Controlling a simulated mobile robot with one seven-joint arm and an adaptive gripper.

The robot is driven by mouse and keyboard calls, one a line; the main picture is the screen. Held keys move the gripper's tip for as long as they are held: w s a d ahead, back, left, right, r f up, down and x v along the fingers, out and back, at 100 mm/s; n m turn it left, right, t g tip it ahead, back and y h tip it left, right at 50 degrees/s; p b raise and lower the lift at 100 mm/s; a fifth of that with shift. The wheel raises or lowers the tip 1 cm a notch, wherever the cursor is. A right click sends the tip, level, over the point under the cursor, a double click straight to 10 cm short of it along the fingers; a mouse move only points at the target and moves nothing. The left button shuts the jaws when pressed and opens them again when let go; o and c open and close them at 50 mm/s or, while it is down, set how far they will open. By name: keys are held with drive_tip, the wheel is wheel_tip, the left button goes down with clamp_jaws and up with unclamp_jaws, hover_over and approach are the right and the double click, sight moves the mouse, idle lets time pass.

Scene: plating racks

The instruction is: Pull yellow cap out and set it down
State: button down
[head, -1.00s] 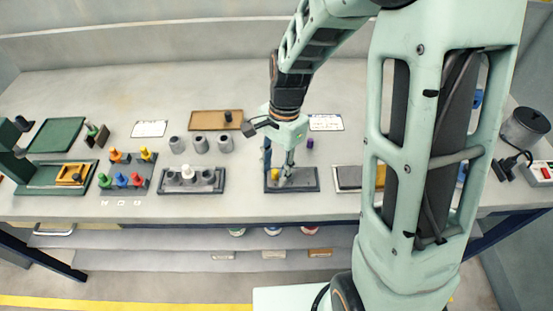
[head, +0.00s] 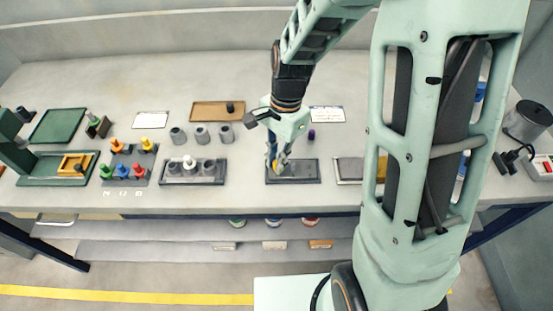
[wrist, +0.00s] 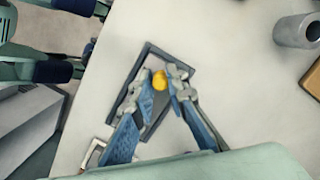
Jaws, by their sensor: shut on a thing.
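A yellow cap (wrist: 160,76) sits between the fingertips of my gripper (wrist: 163,80) in the wrist view, and the fingers are closed on it. In the head view my gripper (head: 277,166) is over the left part of a dark rectangular tray (head: 305,171), and a bit of yellow shows at the fingertips. The tray also shows in the wrist view (wrist: 183,70), around and below the fingers. The cap's lower part is hidden, and I cannot tell whether it touches the tray.
A grey holder (head: 207,178) with a white cap stands nearer. Grey cylinders (head: 200,133) and a purple item (head: 311,134) lie behind. A metal-edged tray (head: 348,172) is just right.

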sight(274, 163)
drive_tip(key=shift+r, duration=0.2)
drive_tip(key=shift+r+p, duration=1.65)
drive_tip(key=shift+r, duration=0.25)
